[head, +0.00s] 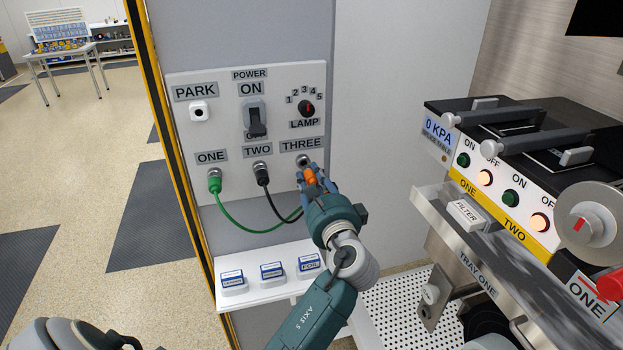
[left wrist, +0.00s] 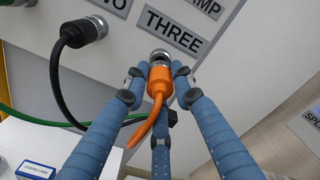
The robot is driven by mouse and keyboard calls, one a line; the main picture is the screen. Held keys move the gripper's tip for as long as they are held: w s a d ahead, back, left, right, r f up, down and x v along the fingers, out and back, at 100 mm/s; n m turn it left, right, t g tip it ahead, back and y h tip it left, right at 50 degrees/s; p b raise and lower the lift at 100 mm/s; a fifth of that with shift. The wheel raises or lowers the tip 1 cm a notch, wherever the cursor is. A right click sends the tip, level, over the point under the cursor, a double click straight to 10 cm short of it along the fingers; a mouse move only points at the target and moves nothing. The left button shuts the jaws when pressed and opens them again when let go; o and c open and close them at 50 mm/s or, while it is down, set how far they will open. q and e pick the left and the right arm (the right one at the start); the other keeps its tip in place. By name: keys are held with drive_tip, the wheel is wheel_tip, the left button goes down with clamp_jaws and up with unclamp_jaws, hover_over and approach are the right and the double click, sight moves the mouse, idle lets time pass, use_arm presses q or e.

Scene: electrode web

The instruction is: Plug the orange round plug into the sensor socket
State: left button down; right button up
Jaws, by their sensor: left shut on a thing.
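The orange round plug (head: 311,177) is held between the fingers of my left gripper (head: 313,183). In the left wrist view the orange plug (left wrist: 159,82) points at the metal socket under the label THREE (left wrist: 160,55), with its orange cable tail curving down. The plug's front end is at the socket; I cannot tell how deep it sits. The socket THREE (head: 302,161) is partly covered by the fingers in the head view. No label reading "sensor" is legible. My right gripper is out of view.
A green plug (head: 214,182) sits in socket ONE and a black plug (head: 262,176) in socket TWO; their cables loop below toward my gripper. A white shelf (head: 250,297) with small labelled boxes is below. A machine with buttons (head: 510,198) stands right.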

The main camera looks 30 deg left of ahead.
use_arm(q)
drive_tip(key=shift+p, duration=0.45)
idle(0.6)
drive_tip(key=shift+x, duration=1.5)
drive_tip(key=c, duration=1.4)
unclamp_jaws()
drive_tip(key=shift+s+d, duration=0.1)
drive_tip(key=v, duration=1.2)
drive_tip(key=shift+r, duration=0.1)
